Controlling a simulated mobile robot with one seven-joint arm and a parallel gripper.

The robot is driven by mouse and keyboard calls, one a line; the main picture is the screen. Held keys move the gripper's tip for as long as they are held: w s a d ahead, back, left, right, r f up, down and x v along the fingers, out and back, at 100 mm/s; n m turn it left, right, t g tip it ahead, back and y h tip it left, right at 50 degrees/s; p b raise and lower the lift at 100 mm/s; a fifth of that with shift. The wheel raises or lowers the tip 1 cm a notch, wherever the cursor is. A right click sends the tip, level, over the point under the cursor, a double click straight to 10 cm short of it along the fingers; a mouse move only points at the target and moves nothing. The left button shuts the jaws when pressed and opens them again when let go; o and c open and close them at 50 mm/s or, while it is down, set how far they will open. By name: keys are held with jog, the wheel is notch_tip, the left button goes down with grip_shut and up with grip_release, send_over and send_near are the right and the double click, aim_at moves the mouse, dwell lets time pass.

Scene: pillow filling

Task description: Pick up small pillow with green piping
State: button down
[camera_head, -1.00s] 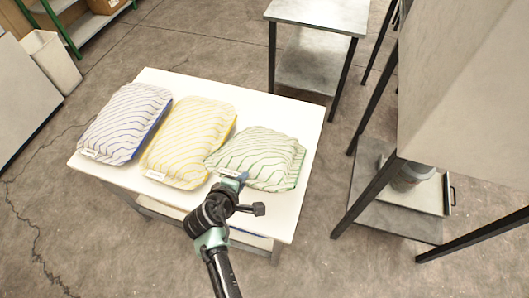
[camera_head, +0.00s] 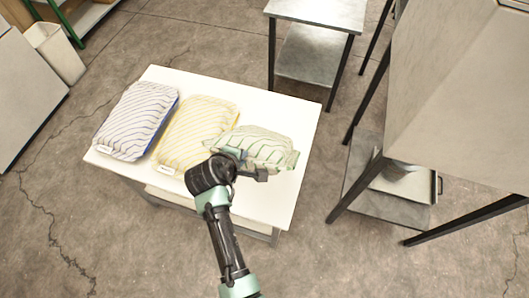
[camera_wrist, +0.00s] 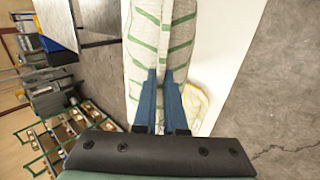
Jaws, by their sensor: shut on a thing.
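The small pillow with green piping (camera_head: 262,147) is at the right end of the white table (camera_head: 280,202). It looks squeezed and tilted, with its near edge raised. My gripper (camera_head: 236,160) is shut on its near edge. In the wrist view the blue fingers of my gripper (camera_wrist: 161,85) pinch the pale fabric of the green-striped pillow (camera_wrist: 150,45). Whether the pillow's far side still touches the table I cannot tell.
A yellow-striped pillow (camera_head: 195,132) lies just left of the held one, and a blue-striped pillow (camera_head: 135,122) lies further left. A metal side table (camera_head: 318,12) stands behind. A large pale machine (camera_head: 455,100) on dark legs stands to the right.

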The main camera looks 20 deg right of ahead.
jog(key=shift+g+y, duration=0.3)
jog(key=shift+g, duration=0.2)
notch_tip(320, 180, up, 6)
jog(key=shift+r, duration=0.1)
notch_tip(320, 180, up, 6)
jog(key=g+y, duration=0.2)
jog(key=g, duration=0.1)
jog(key=shift+r, duration=0.25)
jog(key=shift+s, duration=0.1)
